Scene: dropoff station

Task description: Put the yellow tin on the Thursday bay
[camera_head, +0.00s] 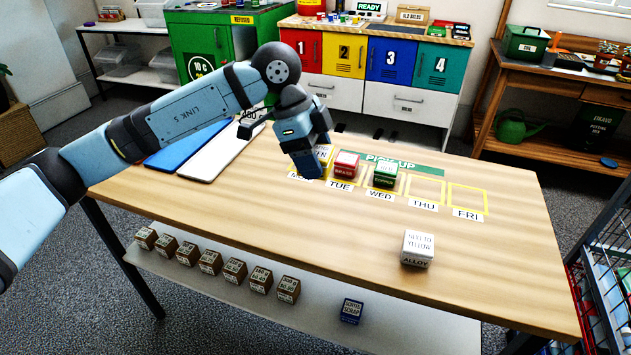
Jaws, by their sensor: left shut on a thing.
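My left gripper (308,168) reaches down over the Monday bay at the left end of the pick-up row. The rest is hidden, and I cannot tell whether the tin touches the table. The Thursday bay (427,189) is an empty yellow outline with a THU label in front. My right gripper is not in view.
A red tin (346,165) stands on Tuesday and a green tin (385,173) on Wednesday. The Friday bay (467,199) is empty. A white tin (417,248) stands near the table's front right. Several brown boxes (209,262) and a blue tin (351,311) are on the lower shelf.

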